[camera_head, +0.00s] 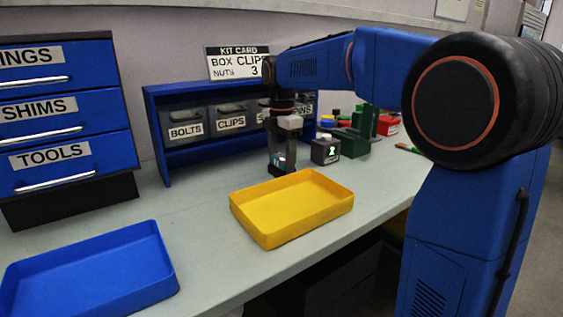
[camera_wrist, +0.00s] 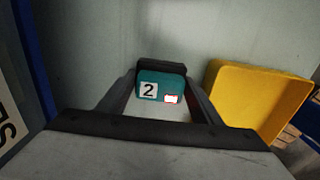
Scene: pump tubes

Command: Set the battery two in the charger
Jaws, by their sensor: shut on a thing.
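Battery two is a teal block with a white "2" label and a small red-edged white mark, in the wrist view (camera_wrist: 176,80). My gripper (camera_wrist: 163,92) is shut on it, with one dark finger on each side.
The yellow tray (camera_head: 262,236) is empty in front of my gripper, and the blue tray (camera_head: 92,245) is empty at the left. A blue rack with labelled bins (camera_head: 187,128) stands behind. Dark green blocks (camera_head: 358,138) and red pieces (camera_head: 388,127) stand to the right.

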